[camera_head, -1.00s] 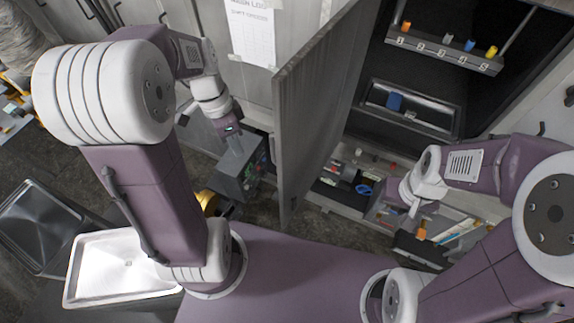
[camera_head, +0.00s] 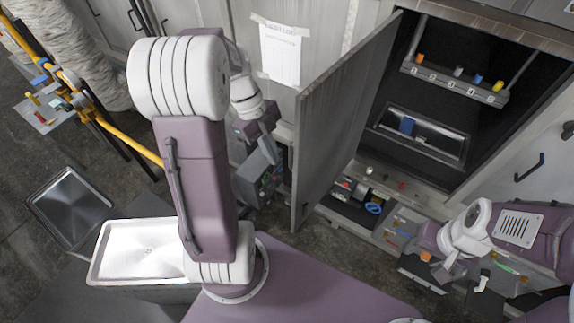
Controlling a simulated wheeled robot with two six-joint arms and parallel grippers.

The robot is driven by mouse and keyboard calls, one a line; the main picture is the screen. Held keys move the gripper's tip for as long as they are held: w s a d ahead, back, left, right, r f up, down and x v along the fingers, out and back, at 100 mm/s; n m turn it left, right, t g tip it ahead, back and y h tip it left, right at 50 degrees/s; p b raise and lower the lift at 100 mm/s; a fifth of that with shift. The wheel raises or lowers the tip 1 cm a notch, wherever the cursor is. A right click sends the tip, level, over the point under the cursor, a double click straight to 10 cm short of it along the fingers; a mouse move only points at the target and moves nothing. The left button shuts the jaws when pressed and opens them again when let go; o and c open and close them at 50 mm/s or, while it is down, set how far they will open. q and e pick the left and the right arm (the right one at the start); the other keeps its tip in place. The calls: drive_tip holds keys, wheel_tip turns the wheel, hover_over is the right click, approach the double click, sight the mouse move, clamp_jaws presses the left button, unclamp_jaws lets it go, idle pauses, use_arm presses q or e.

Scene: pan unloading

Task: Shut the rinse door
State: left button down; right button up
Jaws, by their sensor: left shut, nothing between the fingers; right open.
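The rinse door (camera_head: 340,115) is a tall grey wood-grain panel. It stands open, swung out toward me at the left of a dark cabinet opening (camera_head: 450,55). My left gripper (camera_head: 268,160) is to the left of the door, low, beside a grey box with small coloured spots. It is shut and empty, and its fingertips are partly hard to make out. Whether it touches the door cannot be told. My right gripper (camera_head: 418,240) is open, low at the right, in front of the cabinet over cluttered bins.
Inside the cabinet are a numbered rack (camera_head: 455,80) with coloured pegs and a tray (camera_head: 380,124) with a blue item. Low bins of small parts (camera_head: 352,199) lie below the opening. A white pan (camera_head: 112,262) and a dark tray (camera_head: 68,208) are at lower left.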

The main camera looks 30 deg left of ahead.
use_arm(q)
drive_tip(key=d, duration=0.1)
drive_tip(key=d+f+p, duration=0.1)
drive_tip(key=d, duration=0.1)
drive_tip(key=d+f+p, duration=0.1)
drive_tip(key=shift+s+d+f, duration=0.1)
drive_tip(key=shift+s+d, duration=0.3)
drive_tip(key=shift+w, duration=0.1)
